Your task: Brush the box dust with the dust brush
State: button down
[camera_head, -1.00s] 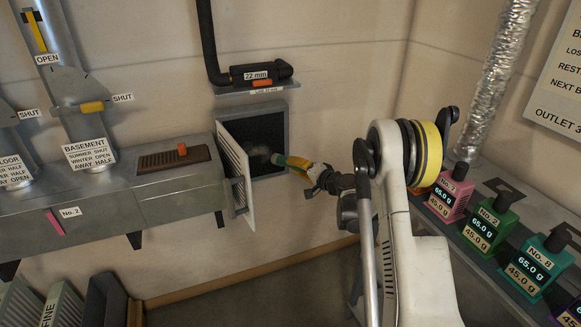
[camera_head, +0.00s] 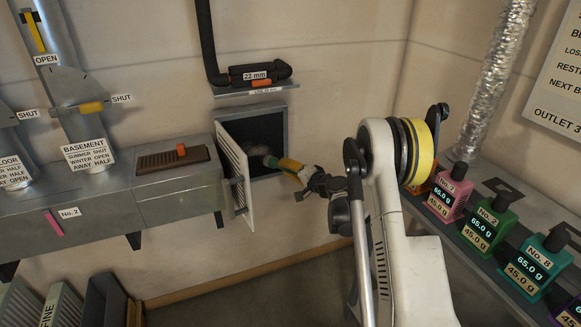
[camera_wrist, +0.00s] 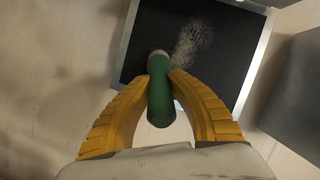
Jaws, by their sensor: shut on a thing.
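My gripper (camera_wrist: 160,82) has yellow ribbed fingers shut on the dust brush (camera_wrist: 160,98), a green cylinder with a pale end pointing into the box. In the head view, the gripper (camera_head: 289,166) holds the brush (camera_head: 271,161) at the opening of the box (camera_head: 282,124), a dark-lined recess in the wall. The box dust (camera_wrist: 195,42) is a pale speckled patch on the dark inside, just right of the brush tip in the wrist view. Whether the brush touches the dust cannot be told. The bristles are not clearly visible.
A louvered door (camera_head: 237,178) hangs open at the box's left side. A shelf with a 22 mm pipe (camera_head: 262,73) sits above. A grey duct (camera_head: 180,200) runs left. Several coloured weight blocks (camera_head: 490,228) stand on the right bench. Floor space below the box is clear.

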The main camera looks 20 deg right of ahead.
jog(key=shift+a, duration=0.75)
jog(key=shift+d, duration=0.1)
jog(key=shift+d, duration=2.2)
jog(key=shift+a, duration=0.1)
jog(key=shift+a, duration=2.15)
jog(key=shift+d, duration=0.1)
jog(key=d, duration=0.4)
jog(key=shift+d, duration=0.2)
